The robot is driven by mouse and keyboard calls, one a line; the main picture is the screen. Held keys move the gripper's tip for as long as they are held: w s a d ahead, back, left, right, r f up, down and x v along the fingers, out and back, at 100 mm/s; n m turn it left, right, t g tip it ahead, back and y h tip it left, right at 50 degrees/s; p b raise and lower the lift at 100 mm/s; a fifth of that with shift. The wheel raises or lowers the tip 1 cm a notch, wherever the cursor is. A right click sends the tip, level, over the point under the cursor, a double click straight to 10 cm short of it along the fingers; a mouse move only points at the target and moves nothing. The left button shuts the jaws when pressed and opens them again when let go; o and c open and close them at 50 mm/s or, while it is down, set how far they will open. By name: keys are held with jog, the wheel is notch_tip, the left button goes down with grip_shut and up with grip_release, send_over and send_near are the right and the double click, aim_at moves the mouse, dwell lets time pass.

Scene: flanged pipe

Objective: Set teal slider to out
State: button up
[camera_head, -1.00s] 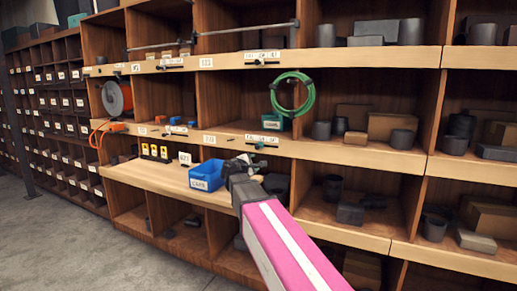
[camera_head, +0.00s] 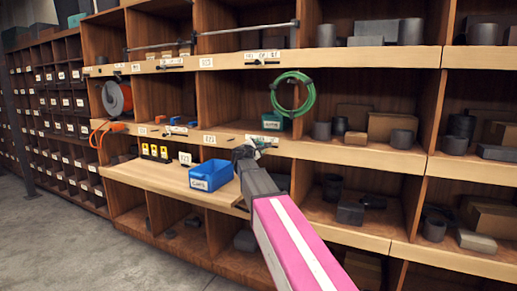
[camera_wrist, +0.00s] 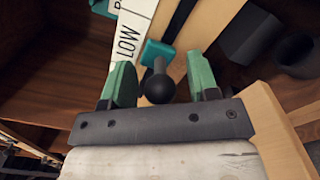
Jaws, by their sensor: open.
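The teal slider (camera_wrist: 157,52) sits on the pale shelf edge beside a white label strip (camera_wrist: 128,38) that reads "LOW". Its dark round knob (camera_wrist: 158,87) sticks out toward the wrist camera. My gripper (camera_wrist: 161,85) is open, with one green finger on each side of the knob. A gap shows between the knob and each finger, so it is not clamped. In the head view my gripper (camera_head: 252,146) is at the front edge of the middle shelf, and it mostly hides the slider there.
A blue bin (camera_head: 208,178) stands on the wooden ledge (camera_head: 150,177) left of my arm. A coiled green hose (camera_head: 292,95) hangs above and right of my gripper. Dark cylinders and boxes fill the cubbies to the right. The floor (camera_head: 50,240) at left is clear.

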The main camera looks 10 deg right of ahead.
aim_at(274, 147)
jog(key=shift+w+d, duration=0.2)
grip_shut()
jog(key=s+d, duration=0.3)
jog(key=d, duration=0.2)
jog(key=shift+s, duration=0.4)
jog(key=shift+d, duration=0.1)
grip_release()
jog(key=shift+s+d, duration=0.1)
